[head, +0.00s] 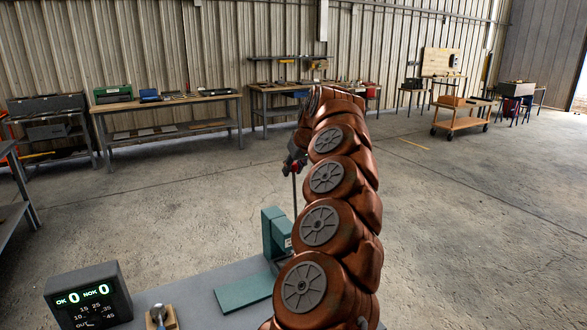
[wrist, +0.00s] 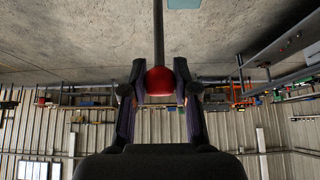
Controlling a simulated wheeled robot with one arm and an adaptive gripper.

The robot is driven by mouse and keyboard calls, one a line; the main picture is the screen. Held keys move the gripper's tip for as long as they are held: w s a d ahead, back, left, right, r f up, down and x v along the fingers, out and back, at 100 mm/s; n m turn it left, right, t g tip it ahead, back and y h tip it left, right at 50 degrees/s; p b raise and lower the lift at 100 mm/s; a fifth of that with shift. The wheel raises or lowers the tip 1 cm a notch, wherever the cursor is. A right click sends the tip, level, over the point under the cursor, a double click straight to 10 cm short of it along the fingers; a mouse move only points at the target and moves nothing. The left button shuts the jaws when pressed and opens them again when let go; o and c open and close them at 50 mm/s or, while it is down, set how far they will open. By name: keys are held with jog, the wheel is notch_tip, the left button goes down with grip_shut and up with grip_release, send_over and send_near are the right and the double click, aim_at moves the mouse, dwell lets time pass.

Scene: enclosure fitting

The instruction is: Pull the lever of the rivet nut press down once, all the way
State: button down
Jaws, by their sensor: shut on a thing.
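The rivet nut press (head: 275,232) is green and stands on the grey bench in the head view, partly hidden by my arm. Its lever (head: 294,195) is a thin dark rod that stands up nearly vertical. My gripper (head: 294,163) is at the top of the lever, partly hidden behind my arm. In the wrist view the lever rod (wrist: 158,38) ends in a red knob (wrist: 160,78) between my two fingers. My gripper is shut on this knob. A small green patch of the press (wrist: 184,4) shows at the top edge.
A counter box (head: 88,295) on the bench reads OK 0 and NOK 0. A small wooden block with a metal-topped piece (head: 160,318) stands beside it. A green plate (head: 244,293) lies before the press. Workbenches (head: 170,100) line the far wall; the floor between is open.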

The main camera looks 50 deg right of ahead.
jog(key=shift+f, duration=0.1)
jog(key=s+b, duration=0.2)
jog(key=b, duration=0.1)
jog(key=shift+s+a, duration=0.25)
jog(key=shift+a, duration=0.1)
jog(key=shift+s+b, duration=0.15)
jog(key=shift+b, duration=0.3)
jog(key=shift+s+a+b, duration=0.25)
jog(key=shift+s+b, duration=0.35)
jog(key=shift+b, duration=0.05)
jog(key=shift+s+a+b, duration=0.2)
jog(key=shift+s+b, duration=0.35)
jog(key=shift+b, duration=0.1)
jog(key=shift+s+f, duration=0.1)
jog(key=shift+f, duration=0.05)
